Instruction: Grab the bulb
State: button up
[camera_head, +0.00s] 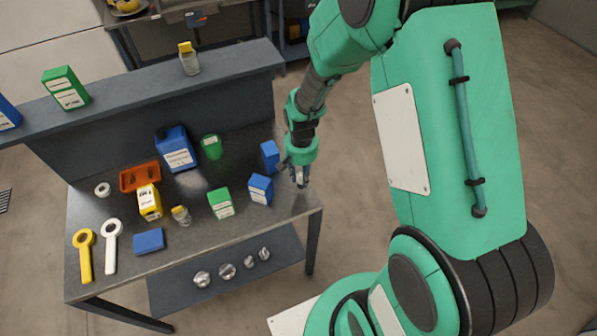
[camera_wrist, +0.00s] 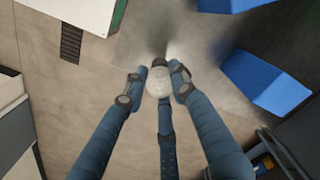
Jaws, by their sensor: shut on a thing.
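A whitish round bulb (camera_wrist: 157,79) with a dark end sits between the fingertips in the wrist view. My gripper (camera_wrist: 157,90) is shut on it, with blue-grey fingers on both sides and one below in the picture. In the head view my gripper (camera_head: 301,178) points down near the right end of the grey table.
The table (camera_head: 285,208) holds two blue boxes (camera_head: 260,189) just left of my gripper, a green box (camera_head: 220,203), a blue canister (camera_head: 176,149) and an orange tray (camera_head: 134,177). Several shiny round objects (camera_head: 227,271) lie on the lower shelf. Open floor lies right of the table.

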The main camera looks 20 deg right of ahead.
jog(key=s+a+r, duration=0.1)
jog(key=s, duration=1.2)
jog(key=shift+p, duration=0.4)
jog(key=shift+r, duration=0.1)
